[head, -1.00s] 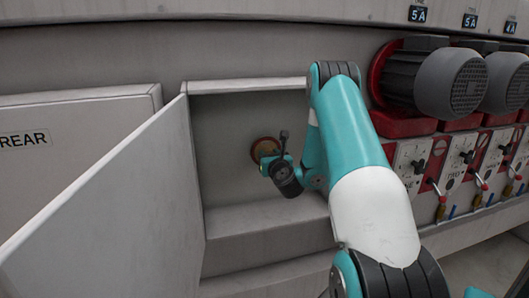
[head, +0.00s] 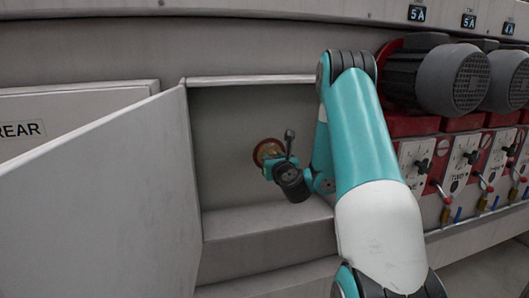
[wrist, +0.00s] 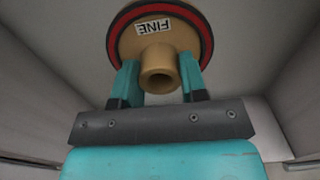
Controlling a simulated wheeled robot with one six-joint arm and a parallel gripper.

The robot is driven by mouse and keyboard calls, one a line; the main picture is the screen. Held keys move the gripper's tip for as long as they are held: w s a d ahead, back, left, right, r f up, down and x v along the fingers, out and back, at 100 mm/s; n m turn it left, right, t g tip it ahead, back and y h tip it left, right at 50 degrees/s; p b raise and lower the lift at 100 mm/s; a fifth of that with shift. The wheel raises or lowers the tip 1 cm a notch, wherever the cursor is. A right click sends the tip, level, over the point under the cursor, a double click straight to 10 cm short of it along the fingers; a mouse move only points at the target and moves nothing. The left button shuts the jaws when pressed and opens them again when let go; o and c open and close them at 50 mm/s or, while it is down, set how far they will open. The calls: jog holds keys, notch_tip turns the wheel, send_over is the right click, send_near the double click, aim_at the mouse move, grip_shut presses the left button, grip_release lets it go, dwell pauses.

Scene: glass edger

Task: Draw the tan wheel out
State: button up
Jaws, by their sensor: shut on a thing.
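The tan wheel (wrist: 130,38) has a red rim, a label reading "FINE" and a tan hub (wrist: 160,68) standing out from its face. In the head view the wheel (head: 266,151) shows inside the open recess, partly hidden by my gripper. My gripper (wrist: 160,75) is shut on the hub, with one teal finger on each side of it. In the head view my gripper (head: 272,165) is at the wheel's front. What lies behind the wheel is hidden.
The recess (head: 222,130) has a ledge (head: 240,222) below. Its open door (head: 110,200) stands at the left. Grey motors (head: 455,80) and switch panels (head: 415,165) with levers line the right side.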

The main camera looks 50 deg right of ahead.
jog(key=b+v, duration=0.3)
jog(key=shift+s+a, duration=0.1)
jog(key=shift+s, duration=0.15)
dwell(0.4)
